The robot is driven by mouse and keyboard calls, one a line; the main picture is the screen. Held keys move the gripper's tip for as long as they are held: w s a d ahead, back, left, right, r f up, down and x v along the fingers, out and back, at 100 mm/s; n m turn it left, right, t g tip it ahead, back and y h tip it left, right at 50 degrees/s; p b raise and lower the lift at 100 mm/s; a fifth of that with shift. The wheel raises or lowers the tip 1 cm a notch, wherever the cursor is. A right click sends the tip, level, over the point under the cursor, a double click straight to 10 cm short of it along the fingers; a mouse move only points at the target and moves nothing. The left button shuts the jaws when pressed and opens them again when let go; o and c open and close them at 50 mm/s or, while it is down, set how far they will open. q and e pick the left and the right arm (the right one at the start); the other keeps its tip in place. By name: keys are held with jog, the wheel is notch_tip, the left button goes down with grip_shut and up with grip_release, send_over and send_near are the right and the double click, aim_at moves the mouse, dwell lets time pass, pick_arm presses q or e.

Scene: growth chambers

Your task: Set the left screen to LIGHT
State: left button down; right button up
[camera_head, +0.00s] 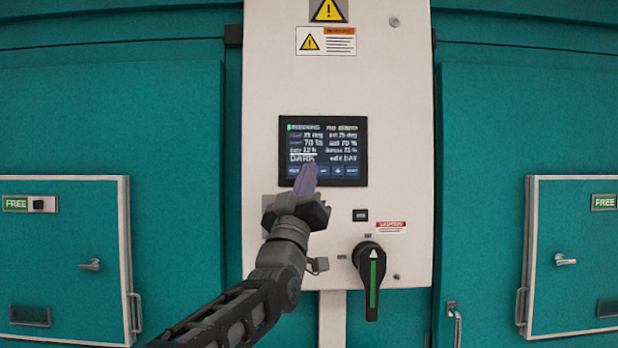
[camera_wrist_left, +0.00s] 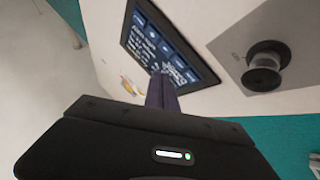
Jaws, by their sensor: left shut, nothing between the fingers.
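The screen (camera_head: 323,140) is set in a pale control panel and reads DARK in its lower left, with a row of blue buttons along its bottom edge. My left gripper (camera_head: 308,172) is shut and empty, its purple fingertips at the bottom of the screen, covering part of the button row. In the left wrist view the screen (camera_wrist_left: 150,40) lies just beyond the fingertips (camera_wrist_left: 160,82). I cannot tell whether they touch the glass. My right gripper is not in view.
A black rotary handle (camera_head: 370,278) with a green stripe sticks out below the screen on the right. A dark round knob (camera_wrist_left: 265,68) shows in the left wrist view. Teal doors with small white-framed hatches (camera_head: 62,258) flank the panel.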

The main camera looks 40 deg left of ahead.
pick_arm(q)
jog(key=s+d+b, duration=0.2)
jog(key=s, duration=0.1)
jog(key=shift+d, duration=0.1)
jog(key=shift+f, duration=0.1)
dwell(2.2)
jog(key=s+d+b, duration=0.2)
jog(key=s, duration=0.1)
jog(key=shift+d+b, duration=0.1)
jog(key=shift+b, duration=0.3)
jog(key=shift+w, duration=0.2)
